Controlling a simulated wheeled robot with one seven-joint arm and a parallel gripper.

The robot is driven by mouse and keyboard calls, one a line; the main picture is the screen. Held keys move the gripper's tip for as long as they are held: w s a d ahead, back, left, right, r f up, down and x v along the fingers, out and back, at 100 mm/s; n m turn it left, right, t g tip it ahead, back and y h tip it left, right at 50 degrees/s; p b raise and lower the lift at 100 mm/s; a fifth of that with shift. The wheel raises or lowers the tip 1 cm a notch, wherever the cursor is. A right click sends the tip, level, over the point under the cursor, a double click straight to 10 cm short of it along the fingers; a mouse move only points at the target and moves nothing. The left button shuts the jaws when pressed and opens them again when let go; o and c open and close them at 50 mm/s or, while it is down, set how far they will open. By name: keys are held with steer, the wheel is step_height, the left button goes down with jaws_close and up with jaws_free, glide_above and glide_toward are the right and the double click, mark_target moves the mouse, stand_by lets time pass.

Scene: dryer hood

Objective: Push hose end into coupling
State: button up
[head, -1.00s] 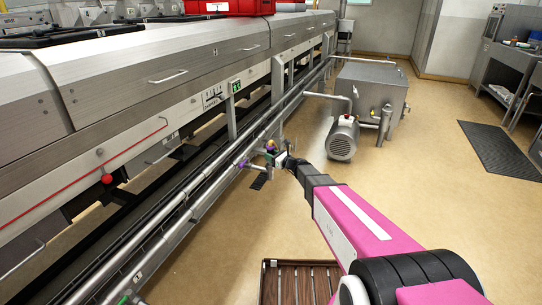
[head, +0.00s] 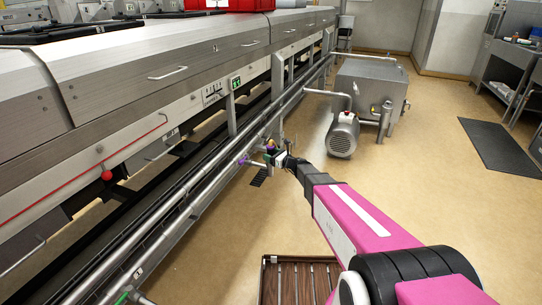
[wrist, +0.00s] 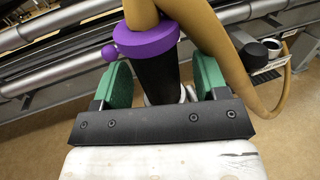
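In the wrist view, the hose end is a black sleeve (wrist: 154,80) with a purple collar (wrist: 146,37) and a small side knob. A tan hose (wrist: 232,75) runs out of the collar and loops down at the right. My gripper (wrist: 160,85) has its two green fingers on either side of the black sleeve and appears shut on it; a narrow gap shows by the right finger. The bar of the gripper hides the sleeve's lower part. In the head view, my gripper (head: 279,159) is small, close beside a purple fitting (head: 246,161) at the machine's pipes. Which fitting is the coupling is unclear.
The long steel machine (head: 150,75) and its pipes (head: 195,190) fill the left. A motor (head: 343,134) and steel tank (head: 372,90) stand beyond the gripper. A slatted brown rack (head: 295,283) is in front. The floor to the right is clear up to a dark mat (head: 503,148).

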steer(key=v, duration=1)
steer(key=shift+s+d, duration=0.25)
steer(key=shift+d, duration=0.05)
